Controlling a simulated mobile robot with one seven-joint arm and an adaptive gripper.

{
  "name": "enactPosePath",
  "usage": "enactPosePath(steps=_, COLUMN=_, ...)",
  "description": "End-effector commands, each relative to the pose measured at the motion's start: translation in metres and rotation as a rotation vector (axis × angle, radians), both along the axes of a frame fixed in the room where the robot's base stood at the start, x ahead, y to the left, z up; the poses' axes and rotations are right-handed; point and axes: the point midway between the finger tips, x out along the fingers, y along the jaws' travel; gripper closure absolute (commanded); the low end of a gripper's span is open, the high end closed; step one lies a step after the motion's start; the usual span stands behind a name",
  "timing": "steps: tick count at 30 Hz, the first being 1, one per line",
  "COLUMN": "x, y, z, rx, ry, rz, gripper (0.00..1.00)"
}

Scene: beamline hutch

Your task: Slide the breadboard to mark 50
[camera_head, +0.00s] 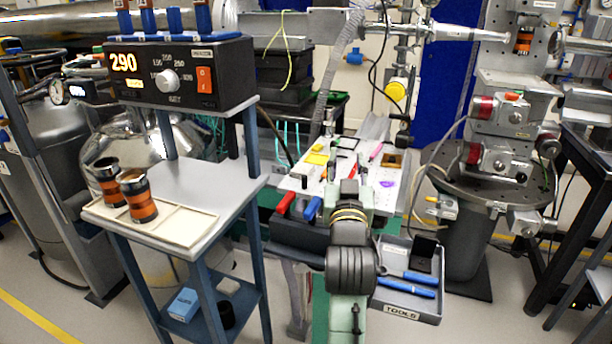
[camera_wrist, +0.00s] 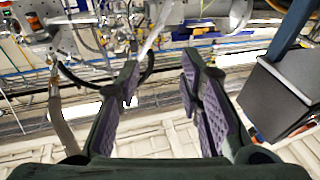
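The breadboard (camera_head: 378,200) is a light board with small holes in the middle of the head view. Several small coloured pieces lie on it, among them yellow, pink and purple ones. It rests on a dark base with a red and a blue handle at its near left corner. My arm stands in front of it and hides part of its near side. No mark 50 can be read. My gripper (camera_wrist: 159,66) shows in the wrist view with its two purple-padded fingers apart and nothing between them. In the head view I cannot clearly make out its fingers.
A grey tools tray (camera_head: 408,312) with blue-handled tools lies right of my arm. A blue-legged stand (camera_head: 205,180) at left bears a controller (camera_head: 180,75) showing 290 and two orange-banded cylinders (camera_head: 138,198). A round pedestal (camera_head: 460,235) with stages stands at right.

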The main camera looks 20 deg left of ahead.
Motion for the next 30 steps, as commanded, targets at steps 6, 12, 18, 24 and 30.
enactPosePath(steps=6, x=0.052, y=-0.08, z=-0.086, rx=-0.047, ry=0.319, rz=-0.083, gripper=0.66)
enactPosePath(steps=12, x=0.078, y=-0.025, z=-0.097, rx=-0.141, ry=0.446, rz=0.193, gripper=0.66)
enactPosePath(steps=18, x=0.078, y=0.028, z=-0.089, rx=-0.255, ry=0.504, rz=0.486, gripper=0.66)
enactPosePath(steps=24, x=0.068, y=0.051, z=-0.083, rx=-0.326, ry=0.521, rz=0.659, gripper=0.66)
enactPosePath(steps=30, x=0.073, y=0.065, z=-0.086, rx=-0.333, ry=0.526, rz=0.684, gripper=0.66)
